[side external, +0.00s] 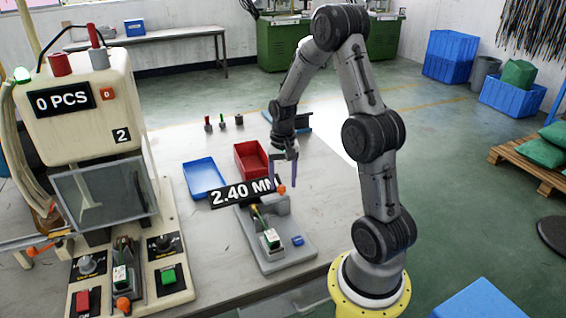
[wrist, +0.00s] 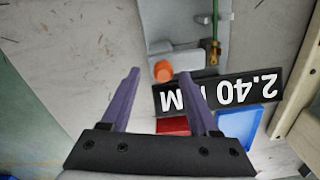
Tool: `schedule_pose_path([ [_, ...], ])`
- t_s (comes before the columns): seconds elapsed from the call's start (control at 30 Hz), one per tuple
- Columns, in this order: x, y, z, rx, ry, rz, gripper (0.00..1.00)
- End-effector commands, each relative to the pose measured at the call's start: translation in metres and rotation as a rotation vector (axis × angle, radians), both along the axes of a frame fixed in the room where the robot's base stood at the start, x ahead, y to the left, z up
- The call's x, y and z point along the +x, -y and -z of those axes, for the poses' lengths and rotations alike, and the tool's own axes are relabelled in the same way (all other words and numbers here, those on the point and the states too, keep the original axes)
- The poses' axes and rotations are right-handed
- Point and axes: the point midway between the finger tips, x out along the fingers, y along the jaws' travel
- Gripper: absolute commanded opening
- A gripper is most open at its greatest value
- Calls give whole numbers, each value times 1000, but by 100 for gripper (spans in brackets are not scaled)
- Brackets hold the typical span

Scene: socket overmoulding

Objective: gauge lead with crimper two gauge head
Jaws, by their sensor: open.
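The gauge head (side external: 290,250) is a grey fixture on the table with a black 2.40 MM display (side external: 243,191) and an orange knob (side external: 281,190). A lead (side external: 270,238) with a white-and-green end lies in it; its green wire (wrist: 215,52) shows in the wrist view. My gripper (side external: 282,181) is open and empty over the display end of the gauge. In the wrist view its purple fingers (wrist: 161,80) stand either side of the orange knob (wrist: 163,71), which is slightly beyond the tips. Contact cannot be told. Crimper two (side external: 80,110), reading 0 PCS, stands at left.
A blue tray (side external: 204,177) and a red tray (side external: 250,160) lie behind the gauge. Another white-and-green part (side external: 120,277) sits at the crimper's front, between its control panels. Small coloured posts (side external: 223,123) stand farther back. The table between crimper and gauge is clear.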

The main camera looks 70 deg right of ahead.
Motion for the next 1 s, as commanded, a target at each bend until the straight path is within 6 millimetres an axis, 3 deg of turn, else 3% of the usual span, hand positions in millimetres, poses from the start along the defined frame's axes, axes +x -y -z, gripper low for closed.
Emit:
schedule_pose_path([
  [0.4,1,1,-86,-5,7,0,62],
  [0.6,1,1,-117,-4,5,0,62],
  [1.0,0,0,-130,-3,2,0,62],
])
